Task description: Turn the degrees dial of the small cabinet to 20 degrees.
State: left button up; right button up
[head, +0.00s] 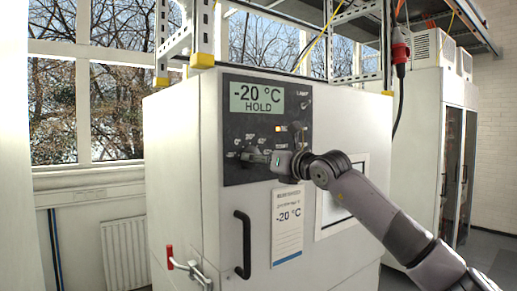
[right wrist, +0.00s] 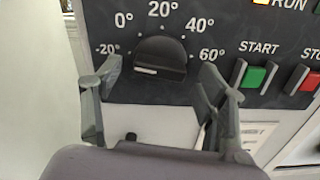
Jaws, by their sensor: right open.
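The small cabinet (head: 185,190) stands in the head view with a dark control panel (head: 235,110), whose display (head: 257,97) reads "-20 °C HOLD". In the right wrist view the black degrees dial (right wrist: 165,52) sits below an arc of marks from -20° at left, through 20° at top, to 60° at right. A short white line shows at the lower left of its face. My right gripper (right wrist: 160,70) is open, with one finger on each side of the dial, apparently not touching it. My left gripper is not in view.
A green START button (right wrist: 252,77) and a red STOP button (right wrist: 310,79) lie right of the dial, near the right finger. A tall cabinet stands at right.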

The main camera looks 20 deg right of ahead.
jog(key=shift+x, duration=0.75)
jog(key=shift+c, duration=0.2)
jog(key=c, duration=1.1)
jog(key=shift+r+m+b, duration=0.1)
jog(key=shift+m+b, duration=6.4)
jog(key=shift+m, duration=1.4)
